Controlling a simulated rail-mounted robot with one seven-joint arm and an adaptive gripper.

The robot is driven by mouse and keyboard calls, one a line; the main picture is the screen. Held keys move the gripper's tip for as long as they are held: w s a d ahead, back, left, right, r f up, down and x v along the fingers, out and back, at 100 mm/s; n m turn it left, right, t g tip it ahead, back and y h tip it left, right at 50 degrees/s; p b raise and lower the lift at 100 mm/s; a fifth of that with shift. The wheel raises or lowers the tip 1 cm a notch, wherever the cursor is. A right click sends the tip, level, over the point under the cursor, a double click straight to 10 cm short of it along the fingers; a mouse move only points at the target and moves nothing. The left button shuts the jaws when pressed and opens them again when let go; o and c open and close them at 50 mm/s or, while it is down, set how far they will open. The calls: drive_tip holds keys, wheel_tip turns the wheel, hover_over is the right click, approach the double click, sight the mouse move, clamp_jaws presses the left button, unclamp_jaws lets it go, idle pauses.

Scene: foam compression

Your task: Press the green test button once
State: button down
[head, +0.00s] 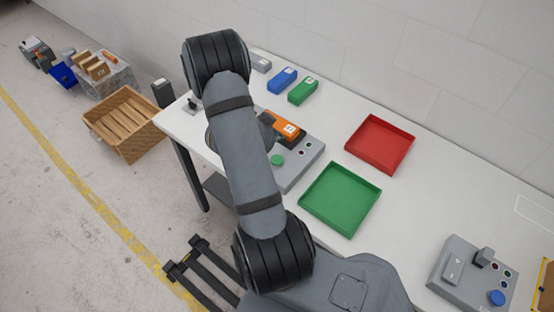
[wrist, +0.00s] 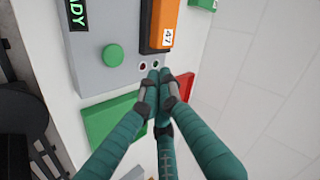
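The green test button (wrist: 113,55) is a round cap on the grey tester box (wrist: 95,75), beside a black strip reading "ADY". It also shows in the head view (head: 277,160), just right of my arm. An orange block (wrist: 160,22) labelled 47 is on the tester and shows in the head view too (head: 283,124). My gripper (wrist: 158,78) has its teal fingers drawn together with nothing visible between them. In the wrist view the fingertips appear right of and below the button, near two small indicator lights. I cannot tell their height. The head view mostly hides my gripper behind the arm.
A green tray (head: 341,232) and a red tray (head: 411,145) stand right of the tester on the white table. Blue (head: 282,80) and green (head: 303,90) blocks lie behind it. A second control box (head: 462,285) with a blue button stands at lower right.

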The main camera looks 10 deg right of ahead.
drive_tip(key=b, duration=0.5)
hover_over(277, 156)
drive_tip(key=s, duration=0.2)
drive_tip(key=f, duration=0.7)
drive_tip(key=shift+w+a, duration=0.1)
drive_tip(key=shift+a, duration=0.25)
drive_tip(key=shift+f+b, duration=0.55)
drive_tip(key=shift+b, duration=0.15)
drive_tip(key=shift+f, duration=0.1)
drive_tip(key=shift+f+b, duration=0.35)
drive_tip(key=shift+b, duration=0.3)
drive_tip(key=shift+f+b, duration=0.45)
drive_tip(key=shift+b, duration=0.1)
drive_tip(key=shift+r, duration=0.1)
drive_tip(key=shift+r+p, duration=0.6)
drive_tip(key=shift+r, duration=0.2)
drive_tip(key=shift+r, duration=0.1)
